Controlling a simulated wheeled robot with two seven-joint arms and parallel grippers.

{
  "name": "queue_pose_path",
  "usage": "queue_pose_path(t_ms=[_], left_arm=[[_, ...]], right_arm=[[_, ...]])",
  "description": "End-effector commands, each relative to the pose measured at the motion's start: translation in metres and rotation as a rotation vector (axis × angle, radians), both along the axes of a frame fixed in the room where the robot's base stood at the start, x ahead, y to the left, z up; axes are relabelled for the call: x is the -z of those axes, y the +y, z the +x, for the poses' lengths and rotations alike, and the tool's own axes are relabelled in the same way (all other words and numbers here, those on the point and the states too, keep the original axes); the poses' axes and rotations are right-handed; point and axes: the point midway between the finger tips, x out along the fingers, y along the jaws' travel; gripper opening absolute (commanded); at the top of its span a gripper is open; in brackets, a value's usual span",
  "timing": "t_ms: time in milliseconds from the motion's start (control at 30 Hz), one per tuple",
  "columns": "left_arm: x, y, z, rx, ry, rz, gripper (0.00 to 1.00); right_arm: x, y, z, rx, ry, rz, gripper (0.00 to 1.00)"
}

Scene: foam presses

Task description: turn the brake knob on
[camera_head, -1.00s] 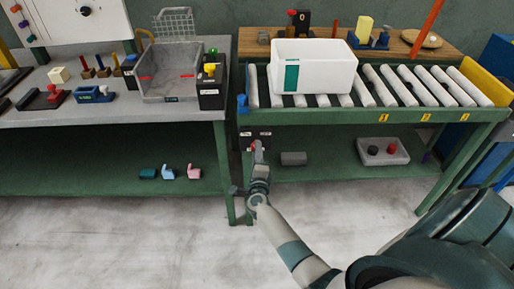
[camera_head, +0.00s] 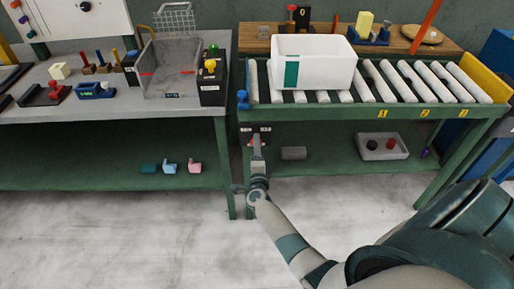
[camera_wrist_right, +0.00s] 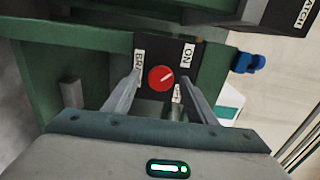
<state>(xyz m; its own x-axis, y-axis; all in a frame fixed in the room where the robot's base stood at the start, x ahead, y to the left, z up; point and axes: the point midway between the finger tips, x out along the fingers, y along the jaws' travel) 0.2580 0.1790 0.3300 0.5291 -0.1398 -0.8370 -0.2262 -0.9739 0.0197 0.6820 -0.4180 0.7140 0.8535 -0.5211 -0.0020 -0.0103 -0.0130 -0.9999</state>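The red round brake knob (camera_wrist_right: 161,78) sits on a dark panel (camera_wrist_right: 160,48) on the green frame. Its white pointer line slants to the upper right in the right wrist view, toward the ON label (camera_wrist_right: 188,55). A partly hidden label is at its left, and the OFF label (camera_wrist_right: 177,93) is partly covered by a finger. My right gripper (camera_wrist_right: 158,80) is open, with one finger on each side of the knob; contact cannot be told. In the head view my right gripper (camera_head: 256,139) is in front of the panel and largely covers the knob. My left gripper is not in view.
The roller conveyor (camera_head: 380,83) with a white bin (camera_head: 335,65) is above the panel. A blue knob (camera_head: 242,98) is on its left end. The left workbench (camera_head: 200,112) stands close beside it. A grey tray (camera_head: 383,153) and a grey block (camera_head: 293,153) lie on the lower shelf.

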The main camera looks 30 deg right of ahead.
Motion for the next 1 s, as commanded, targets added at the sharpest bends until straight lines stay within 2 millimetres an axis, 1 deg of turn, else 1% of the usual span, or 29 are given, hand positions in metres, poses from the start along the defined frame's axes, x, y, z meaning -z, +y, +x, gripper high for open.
queue_pose_path(t_ms=[267,467,667,867,1000], left_arm=[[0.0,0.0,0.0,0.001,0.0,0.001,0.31],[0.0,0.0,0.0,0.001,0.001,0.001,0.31],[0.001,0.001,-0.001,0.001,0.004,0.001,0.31],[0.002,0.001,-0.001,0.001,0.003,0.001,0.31],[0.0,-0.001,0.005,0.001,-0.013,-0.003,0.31]], right_arm=[[-0.001,0.0,-0.001,0.001,-0.001,0.0,0.51],[0.0,0.006,-0.009,0.001,-0.001,0.002,0.51],[0.001,0.019,-0.032,0.002,-0.001,0.003,0.51],[0.001,0.039,-0.065,0.002,-0.001,0.003,0.51],[0.002,0.054,-0.09,0.001,0.001,0.003,0.51]])
